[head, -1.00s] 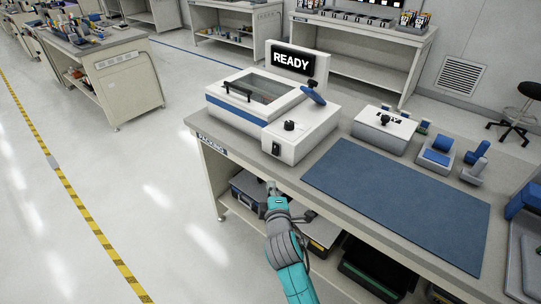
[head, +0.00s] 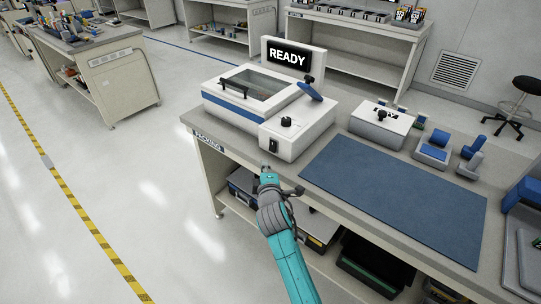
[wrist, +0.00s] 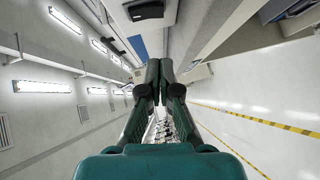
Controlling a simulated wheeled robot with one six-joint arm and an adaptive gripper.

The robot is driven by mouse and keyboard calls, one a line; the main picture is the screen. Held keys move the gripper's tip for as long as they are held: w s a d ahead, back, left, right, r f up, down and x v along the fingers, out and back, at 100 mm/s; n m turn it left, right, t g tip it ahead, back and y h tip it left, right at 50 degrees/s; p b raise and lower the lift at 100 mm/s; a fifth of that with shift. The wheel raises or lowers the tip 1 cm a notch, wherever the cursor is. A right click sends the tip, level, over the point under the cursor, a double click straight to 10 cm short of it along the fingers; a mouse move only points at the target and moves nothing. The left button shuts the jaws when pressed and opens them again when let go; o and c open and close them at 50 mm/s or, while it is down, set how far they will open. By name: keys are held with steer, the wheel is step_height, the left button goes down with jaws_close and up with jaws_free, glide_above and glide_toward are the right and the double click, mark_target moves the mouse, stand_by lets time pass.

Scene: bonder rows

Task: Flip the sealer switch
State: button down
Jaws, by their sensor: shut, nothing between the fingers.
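The sealer (head: 262,104) is a white machine with a blue stripe, standing on the far left of the packing bench. Its screen (head: 287,56) reads READY. The sealer switch (head: 272,146) is a small black rocker low on the front face, below a black knob (head: 288,122). Its tilt is too small to tell. My gripper (head: 265,168) is just in front of and below the switch, apart from it, near the bench's front edge. In the wrist view, my gripper's fingers (wrist: 160,68) are closed together and empty. A black part on a white face, probably the switch, shows at the top there.
A blue mat (head: 395,203) lies on the bench right of the sealer. A white box with a black knob (head: 380,125) and blue-grey fixtures (head: 434,150) stand behind it. Dark bins sit on the shelf below. The floor on the left is open, with a yellow-black line (head: 75,203).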

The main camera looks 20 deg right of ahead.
mark_target(270, 149)
steer(key=w+d, duration=0.1)
steer(key=w, duration=0.1)
steer(key=w+d+f, duration=0.1)
steer(key=w, duration=0.3)
steer(key=shift+d+f, duration=0.2)
steer(key=shift+d, duration=0.2)
steer(key=shift+w+d+f, duration=0.15)
steer(key=shift+w+d, duration=0.25)
steer(key=shift+d, duration=0.1)
